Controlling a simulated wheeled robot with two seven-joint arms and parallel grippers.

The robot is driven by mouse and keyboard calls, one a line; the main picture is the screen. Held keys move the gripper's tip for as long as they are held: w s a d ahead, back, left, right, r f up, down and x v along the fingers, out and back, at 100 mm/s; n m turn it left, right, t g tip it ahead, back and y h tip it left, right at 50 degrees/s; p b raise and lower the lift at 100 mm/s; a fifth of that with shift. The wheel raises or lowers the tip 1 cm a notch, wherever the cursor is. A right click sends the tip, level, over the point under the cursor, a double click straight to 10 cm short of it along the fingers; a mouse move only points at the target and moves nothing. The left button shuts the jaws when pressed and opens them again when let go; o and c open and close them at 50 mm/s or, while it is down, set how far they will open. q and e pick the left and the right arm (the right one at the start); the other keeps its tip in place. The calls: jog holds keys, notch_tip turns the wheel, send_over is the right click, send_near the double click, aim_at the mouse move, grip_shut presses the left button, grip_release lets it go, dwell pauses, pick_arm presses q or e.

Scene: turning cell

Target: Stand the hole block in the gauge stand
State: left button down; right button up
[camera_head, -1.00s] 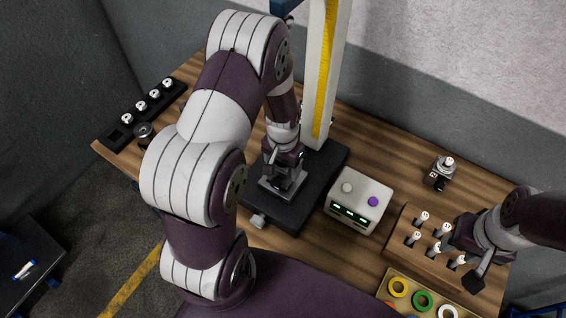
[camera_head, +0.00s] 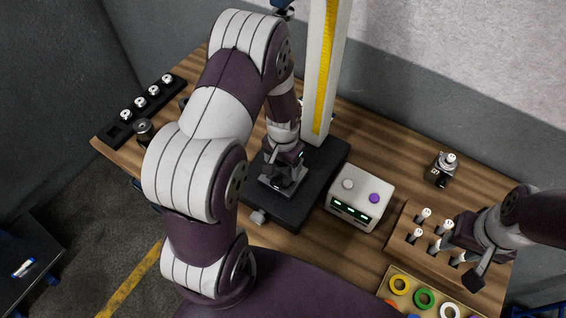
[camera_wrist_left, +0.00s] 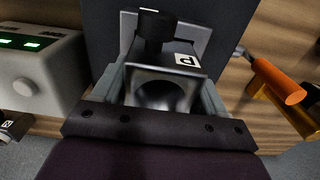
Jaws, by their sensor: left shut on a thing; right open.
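My left gripper (camera_head: 284,172) is shut on the hole block (camera_wrist_left: 160,94), a grey metal block with a round bore and a white letter label. In the left wrist view a black cylinder (camera_wrist_left: 153,34) stands in front of its far end. What looks like the gauge stand (camera_head: 312,200) is a black base with a white column and yellow scale. The left gripper is low over a grey metal plate (camera_head: 268,185) on this base. Whether the block touches the plate is hidden. My right gripper (camera_head: 468,258) is open beside the peg rack.
A white box (camera_head: 360,196) with buttons and green displays stands right of the base. A wooden rack (camera_head: 405,238) holds several pegs; a tray (camera_head: 440,290) of coloured rings is in front. A black rack (camera_head: 119,130) is at left. An orange handle (camera_wrist_left: 280,82) lies right of the block.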

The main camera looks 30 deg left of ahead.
pick_arm(q)
jog(key=shift+w+f+b, duration=0.1)
jog(key=shift+f+b, duration=0.35)
jog(key=shift+f, duration=0.2)
grip_release()
jog(key=shift+s+f, duration=0.1)
jog(key=shift+s, duration=0.1)
notch_tip(320, 180, up, 13)
jog(key=b, duration=0.2)
jog(key=shift+b, duration=0.35)
